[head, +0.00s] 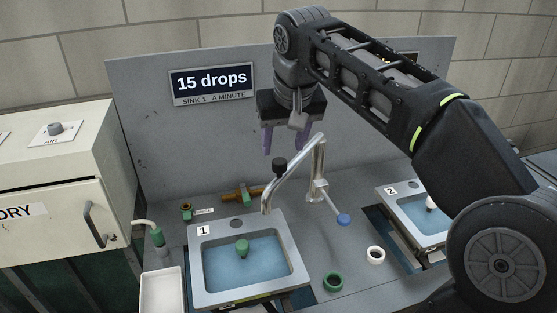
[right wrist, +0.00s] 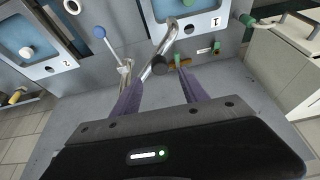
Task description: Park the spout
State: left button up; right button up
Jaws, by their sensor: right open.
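The spout (head: 293,179) is a bent metal pipe with a black knob (head: 279,165). It rises from a post between the two sinks, and its tip hangs over the back right corner of sink 1 (head: 200,283). In the right wrist view the spout (right wrist: 165,42) and its black knob (right wrist: 160,65) lie beyond the fingers. My right gripper (head: 283,140) is open and empty, above and behind the spout, fingers down. In the right wrist view its purple fingers (right wrist: 158,90) are spread, with the knob between and beyond them. My left gripper is not in view.
A blue-tipped lever (head: 344,220) extends from the spout's post. Sink 2 (head: 396,193) is at the right, partly behind my arm. A green ring (head: 333,282) and a white ring (head: 376,255) lie between the sinks. A sign (head: 212,83) reads 15 drops. A white tray (head: 161,290) stands left.

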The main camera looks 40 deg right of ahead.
aim_at(280, 161)
jog(key=shift+p+x, duration=0.3)
jog(key=shift+x, duration=3.65)
jog(key=shift+c, duration=0.2)
grip_shut()
